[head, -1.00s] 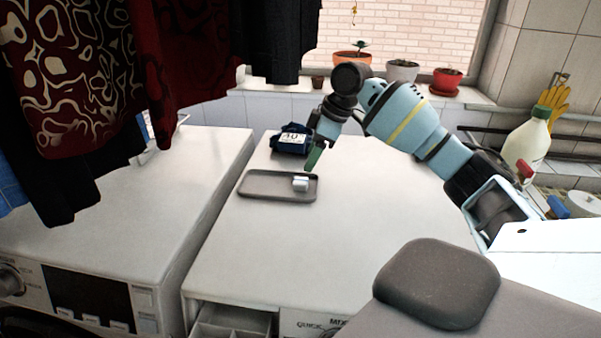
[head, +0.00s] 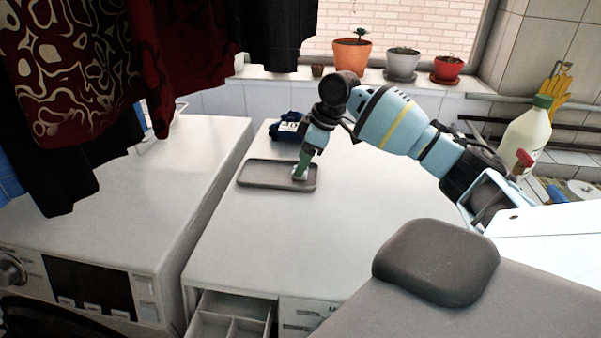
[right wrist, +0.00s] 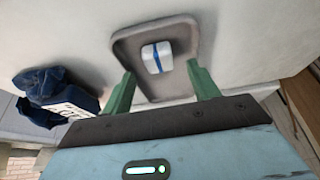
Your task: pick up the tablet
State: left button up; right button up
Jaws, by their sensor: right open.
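The tablet (right wrist: 157,57), a small white block with a blue stripe, lies in a shallow grey-brown tray (right wrist: 183,34). In the head view the tray (head: 262,174) sits on the white machine top, and the tablet is mostly hidden behind my right gripper (head: 301,170) at the tray's right end. In the right wrist view my right gripper (right wrist: 161,72) is open, its two green fingers apart. The tablet shows just ahead of the fingertips, between their lines. The gripper holds nothing. My left gripper is not in view.
A dark blue packet with a white label (head: 287,130) lies behind the tray. Potted plants (head: 352,53) line the window sill, and a white bottle (head: 527,130) stands at the right. Dark clothes (head: 75,80) hang at the left. The machine top before the tray is clear.

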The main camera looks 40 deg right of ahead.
jog(key=shift+x, duration=1.3)
jog(key=shift+c, duration=0.4)
jog(key=c, duration=1)
jog(key=shift+r, duration=0.15)
